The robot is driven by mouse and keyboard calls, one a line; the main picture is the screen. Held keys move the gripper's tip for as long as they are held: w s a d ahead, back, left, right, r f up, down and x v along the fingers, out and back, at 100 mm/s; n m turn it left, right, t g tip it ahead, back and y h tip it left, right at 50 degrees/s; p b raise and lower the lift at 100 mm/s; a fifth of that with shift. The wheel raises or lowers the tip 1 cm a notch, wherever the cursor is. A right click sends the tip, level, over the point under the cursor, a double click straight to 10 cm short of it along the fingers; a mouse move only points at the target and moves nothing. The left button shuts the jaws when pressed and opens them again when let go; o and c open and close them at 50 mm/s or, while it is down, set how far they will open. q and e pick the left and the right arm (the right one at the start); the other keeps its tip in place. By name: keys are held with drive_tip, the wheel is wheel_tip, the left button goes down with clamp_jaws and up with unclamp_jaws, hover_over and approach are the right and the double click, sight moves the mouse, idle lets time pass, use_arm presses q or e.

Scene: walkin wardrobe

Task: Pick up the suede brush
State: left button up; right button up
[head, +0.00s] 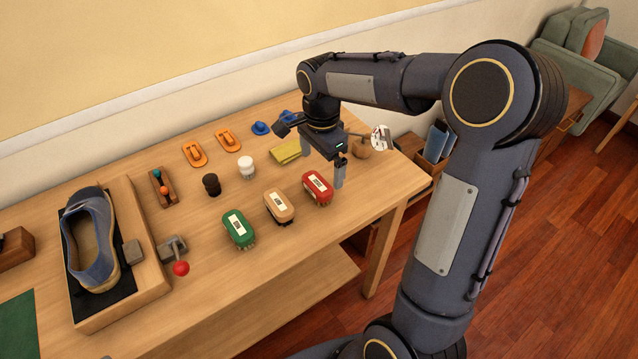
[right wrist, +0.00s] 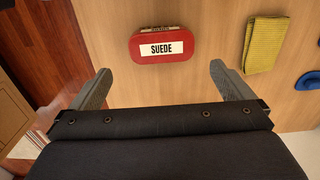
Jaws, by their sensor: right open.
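The suede brush is the red one (head: 317,187) at the right end of a row of three brushes on the table. In the right wrist view its red back (right wrist: 163,45) carries a white label reading SUEDE. My right gripper (head: 322,167) hangs over the table just beside and above the red brush. In the right wrist view its two fingers (right wrist: 160,85) are wide apart with nothing between them, and the brush lies beyond the fingertips, roughly centred between them. The brush is not touched, as far as I can see. My left gripper is not in view.
A beige brush (head: 279,207) and a green brush (head: 238,229) stand to the left. A yellow cloth (head: 286,151) lies behind the gripper. A blue shoe (head: 91,240) sits in a wooden tray. The table's front edge is close to the brushes.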

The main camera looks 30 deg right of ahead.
sight(317, 183)
drive_tip(key=f, duration=0.4)
drive_tip(key=a+f, duration=0.1)
drive_tip(key=f, duration=0.2)
drive_tip(key=shift+w, duration=0.1)
drive_tip(key=shift+c, duration=0.3)
drive_tip(key=c, duration=0.9)
drive_tip(key=shift+r, duration=0.6)
drive_tip(key=s+a+r, duration=0.9)
drive_tip(key=s+r, duration=0.1)
drive_tip(key=r, duration=0.1)
drive_tip(key=shift+s+a+r, duration=0.2)
drive_tip(key=shift+r, duration=0.2)
